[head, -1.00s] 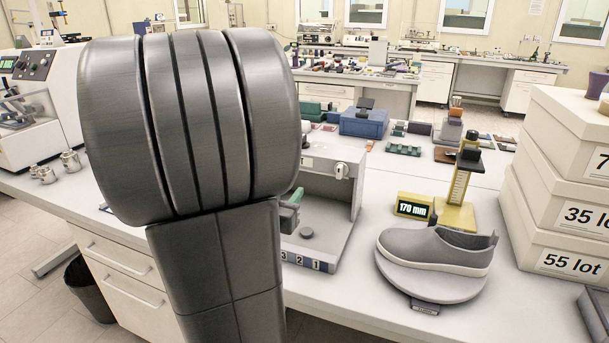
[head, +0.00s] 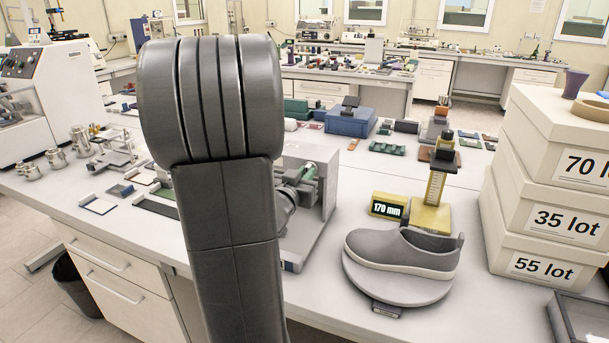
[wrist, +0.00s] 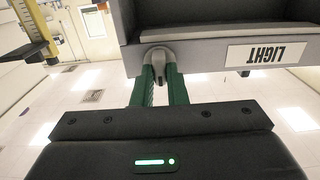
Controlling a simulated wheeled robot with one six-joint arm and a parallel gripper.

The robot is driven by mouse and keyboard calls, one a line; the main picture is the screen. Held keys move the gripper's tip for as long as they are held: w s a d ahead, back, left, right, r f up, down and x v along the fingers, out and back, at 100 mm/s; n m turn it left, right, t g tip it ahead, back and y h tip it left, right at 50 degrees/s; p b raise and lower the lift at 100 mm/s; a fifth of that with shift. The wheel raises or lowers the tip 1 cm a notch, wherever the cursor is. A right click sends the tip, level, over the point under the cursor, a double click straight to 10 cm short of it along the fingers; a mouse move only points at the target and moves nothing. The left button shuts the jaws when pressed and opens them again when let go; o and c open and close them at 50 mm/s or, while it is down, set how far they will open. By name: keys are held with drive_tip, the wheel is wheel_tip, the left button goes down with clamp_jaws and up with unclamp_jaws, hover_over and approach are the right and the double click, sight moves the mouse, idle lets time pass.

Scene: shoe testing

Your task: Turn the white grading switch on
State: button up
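The grading machine (head: 325,190) is a grey-white open-fronted box on the bench. In the wrist view, which is upside down, a pale round switch (wrist: 155,54) with a short grey lever sits on the machine's edge, left of a plate reading LIGHT (wrist: 268,53). My gripper (wrist: 159,68) has two green fingers, with their tips at the switch and its lever between them. A narrow gap shows between the fingers; whether they press on the lever is unclear. In the head view my gripper (head: 308,172) is in front of the machine's upper part, and the switch is hidden.
A grey shoe (head: 400,252) stands on a round plate right of the machine, beside a yellow gauge (head: 432,215) and a 170 mm display (head: 387,208). Lot boxes (head: 540,215) are stacked at the right. Small metal parts and trays (head: 100,205) lie at the left.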

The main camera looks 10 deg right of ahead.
clamp_jaws()
drive_tip(key=shift+b, duration=0.3)
drive_tip(key=shift+s+d+f+m+b, duration=0.1)
drive_tip(key=shift+m+b, duration=3.05)
drive_tip(key=shift+m, duration=1.35)
drive_tip(key=shift+s+d+f+m+b, duration=0.1)
drive_tip(key=shift+m+b, duration=3)
drive_tip(key=shift+m, duration=1.4)
drive_tip(key=o, duration=0.6)
unclamp_jaws()
